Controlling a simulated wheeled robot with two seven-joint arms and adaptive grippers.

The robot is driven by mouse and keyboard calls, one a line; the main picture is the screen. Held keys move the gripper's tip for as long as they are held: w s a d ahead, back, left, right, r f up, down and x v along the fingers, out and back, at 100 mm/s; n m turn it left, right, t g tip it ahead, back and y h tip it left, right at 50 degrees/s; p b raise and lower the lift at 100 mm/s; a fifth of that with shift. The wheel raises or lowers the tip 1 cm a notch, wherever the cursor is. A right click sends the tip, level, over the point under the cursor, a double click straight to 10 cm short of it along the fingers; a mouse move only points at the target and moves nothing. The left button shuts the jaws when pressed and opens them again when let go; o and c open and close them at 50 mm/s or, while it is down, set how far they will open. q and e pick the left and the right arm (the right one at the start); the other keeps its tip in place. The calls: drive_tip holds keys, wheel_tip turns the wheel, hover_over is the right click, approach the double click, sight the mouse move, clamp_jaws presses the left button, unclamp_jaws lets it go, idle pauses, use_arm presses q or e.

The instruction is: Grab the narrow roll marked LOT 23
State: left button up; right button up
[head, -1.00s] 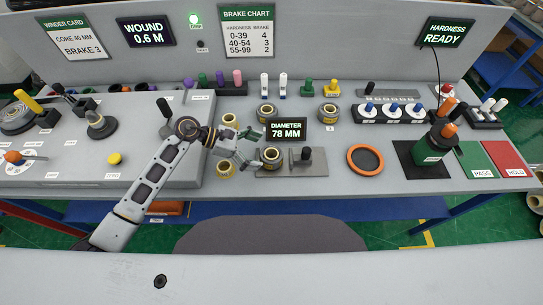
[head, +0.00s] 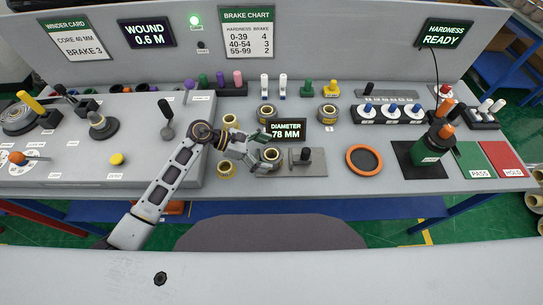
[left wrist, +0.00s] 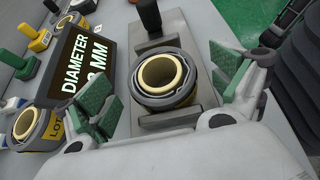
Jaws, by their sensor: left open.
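A grey-wrapped roll with a yellow core (head: 272,156) stands on the diameter gauge's metal base (head: 312,163). In the left wrist view this roll (left wrist: 165,80) stands upright between my open fingers, and I see no contact. My left gripper (head: 263,152) is open beside it, and its green pads show in the left wrist view (left wrist: 166,90). Another roll (left wrist: 36,126) there shows part of a yellow label reading LOT; its number cannot be read. Other rolls stand at the back (head: 266,114), at the back right (head: 328,114) and left of the gripper (head: 226,168). My right gripper is out of view.
The diameter display (head: 286,130) reads 78 MM and stands close behind the gripper. A dark-handled slide (head: 306,155) is right of the roll. An orange-rimmed dish (head: 365,160) lies further right. The winder housing (head: 140,135) fills the left. Bare bench lies in front of the gauge.

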use_arm(q)
drive_tip(key=shift+x, duration=1.05)
drive_tip(key=c, duration=1.4)
drive_tip(key=shift+r, duration=0.1)
drive_tip(key=shift+r+b, duration=0.55)
drive_tip(key=shift+r, duration=4.4)
